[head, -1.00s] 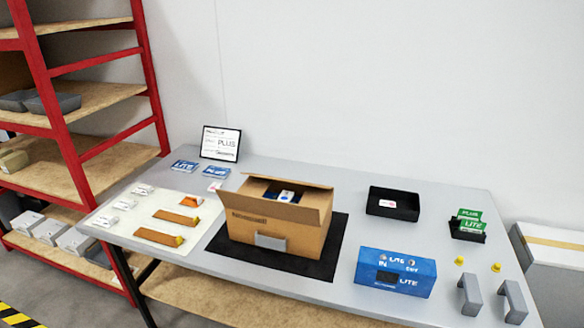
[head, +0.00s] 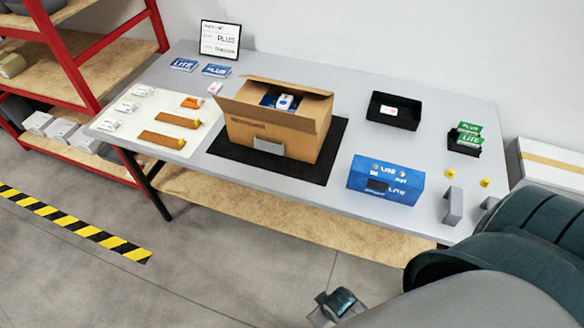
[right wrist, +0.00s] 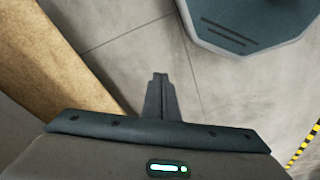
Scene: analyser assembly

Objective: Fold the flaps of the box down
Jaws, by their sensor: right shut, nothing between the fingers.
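The brown cardboard box (head: 250,138) stands on a black mat (head: 318,172) near the middle of the table. Its top is open: the front flap (head: 262,113) leans up and outward, the back flap (head: 290,86) is raised, and a right-side flap seems to stand up. A blue and white item (head: 284,101) shows inside. My right gripper (right wrist: 158,80) is shut and empty, over the floor in front of the table in the right wrist view. In the head view my right arm fills the lower right corner. My left gripper is in neither view.
On the table are a blue LITE box (head: 384,180), a black tray (head: 394,111), a holder with green cards (head: 466,138) and grey brackets (head: 453,206). A pale mat (head: 188,160) at left carries small parts. A red shelf rack (head: 75,75) stands left.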

